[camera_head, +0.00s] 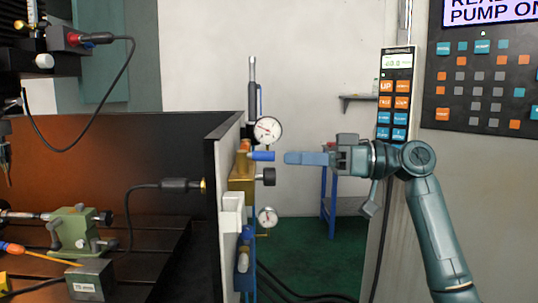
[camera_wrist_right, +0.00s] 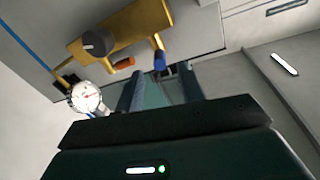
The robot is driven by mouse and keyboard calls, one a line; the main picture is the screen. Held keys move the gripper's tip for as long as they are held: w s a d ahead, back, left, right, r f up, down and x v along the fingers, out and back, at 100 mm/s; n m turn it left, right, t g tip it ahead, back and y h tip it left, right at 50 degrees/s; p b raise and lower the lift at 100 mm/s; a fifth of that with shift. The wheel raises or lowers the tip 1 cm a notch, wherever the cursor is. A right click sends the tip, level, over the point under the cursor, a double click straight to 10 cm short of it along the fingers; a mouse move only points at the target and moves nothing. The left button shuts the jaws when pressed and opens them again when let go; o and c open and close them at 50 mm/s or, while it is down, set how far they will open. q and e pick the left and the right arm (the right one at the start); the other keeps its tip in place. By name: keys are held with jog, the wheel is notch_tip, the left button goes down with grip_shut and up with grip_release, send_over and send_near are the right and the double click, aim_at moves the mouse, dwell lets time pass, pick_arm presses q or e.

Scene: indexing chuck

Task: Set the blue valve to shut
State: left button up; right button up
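The blue valve shows as a short blue lever (camera_head: 262,156) sticking out to the right from a brass block (camera_head: 240,182) in the head view. In the right wrist view the blue lever (camera_wrist_right: 159,60) is on the brass body (camera_wrist_right: 135,24), just beyond and between my fingertips. My right gripper (camera_head: 290,158) points left at the lever, level with it, with a small gap between. In the right wrist view my gripper (camera_wrist_right: 162,76) has its two fingers apart with nothing held. My left gripper is in neither view.
A black knob (camera_head: 269,177) sits just below the lever, and a dial gauge (camera_head: 267,130) just above. An orange lever (camera_wrist_right: 124,63) is beside the blue one. A button pendant (camera_head: 397,95) hangs behind my right arm. Free space lies below my gripper.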

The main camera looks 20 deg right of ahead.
aim_at(268, 157)
jog(key=x, duration=0.6)
jog(key=shift+c, duration=0.3)
grip_shut()
